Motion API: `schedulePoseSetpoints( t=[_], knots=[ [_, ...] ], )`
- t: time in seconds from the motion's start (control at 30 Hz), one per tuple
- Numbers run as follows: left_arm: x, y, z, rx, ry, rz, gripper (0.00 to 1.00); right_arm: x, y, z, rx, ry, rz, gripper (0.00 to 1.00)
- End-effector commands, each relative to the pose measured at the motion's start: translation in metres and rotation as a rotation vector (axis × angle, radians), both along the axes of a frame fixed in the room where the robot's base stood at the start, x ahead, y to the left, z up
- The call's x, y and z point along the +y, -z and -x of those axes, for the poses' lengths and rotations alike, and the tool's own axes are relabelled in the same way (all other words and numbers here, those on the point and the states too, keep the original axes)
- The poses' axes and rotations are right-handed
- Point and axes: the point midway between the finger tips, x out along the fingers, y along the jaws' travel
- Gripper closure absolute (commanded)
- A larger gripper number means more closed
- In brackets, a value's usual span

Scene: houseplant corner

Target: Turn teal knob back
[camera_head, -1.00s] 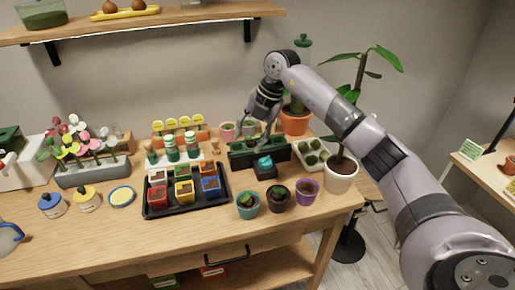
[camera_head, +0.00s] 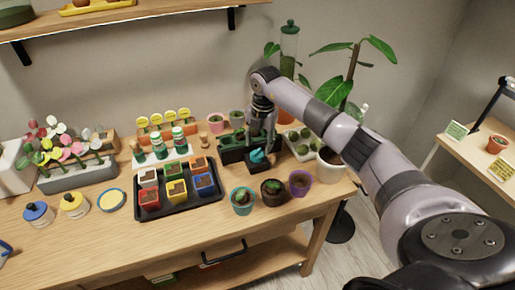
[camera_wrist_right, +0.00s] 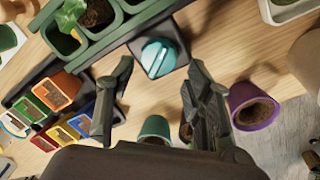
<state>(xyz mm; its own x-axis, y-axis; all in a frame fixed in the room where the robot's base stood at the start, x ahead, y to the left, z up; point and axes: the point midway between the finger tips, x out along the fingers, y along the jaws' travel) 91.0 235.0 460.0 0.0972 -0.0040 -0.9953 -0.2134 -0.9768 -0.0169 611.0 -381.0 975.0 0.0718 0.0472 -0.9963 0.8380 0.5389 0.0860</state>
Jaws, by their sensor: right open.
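The teal knob (camera_head: 257,156) sits on a small dark base at the front of the dark green planter box (camera_head: 233,155), towards the right of the wooden table. In the right wrist view the knob (camera_wrist_right: 159,57) is round with a raised grip bar and lies just beyond and between the fingertips. My right gripper (camera_head: 261,138) is above and close behind the knob in the head view. In the wrist view the right gripper (camera_wrist_right: 155,85) has its fingers wide apart with nothing between them. My left gripper is not in view.
A black tray (camera_head: 181,212) of coloured pots stands left of the knob. A teal pot (camera_head: 242,203), a dark pot (camera_head: 272,194) and a purple pot (camera_head: 300,184) stand in front.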

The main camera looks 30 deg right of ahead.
Motion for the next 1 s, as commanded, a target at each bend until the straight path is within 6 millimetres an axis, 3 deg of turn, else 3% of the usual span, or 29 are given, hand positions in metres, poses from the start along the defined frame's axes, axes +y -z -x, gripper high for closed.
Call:
schedulePoseSetpoints(
  t=[0.1,0.23,0.63,1.0],
  knots=[
    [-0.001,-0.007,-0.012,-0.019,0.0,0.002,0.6,0.002,0.019,-0.001,0.002,0.001,-0.001,0.53],
    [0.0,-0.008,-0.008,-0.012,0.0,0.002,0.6,0.002,0.034,-0.002,0.002,0.0,-0.001,0.53],
    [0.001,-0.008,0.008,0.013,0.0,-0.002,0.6,0.002,0.042,-0.003,-0.001,-0.001,0.0,0.53],
    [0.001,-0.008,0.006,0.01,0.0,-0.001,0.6,0.002,0.041,-0.003,-0.001,-0.001,0.0,0.78]
  ],
)
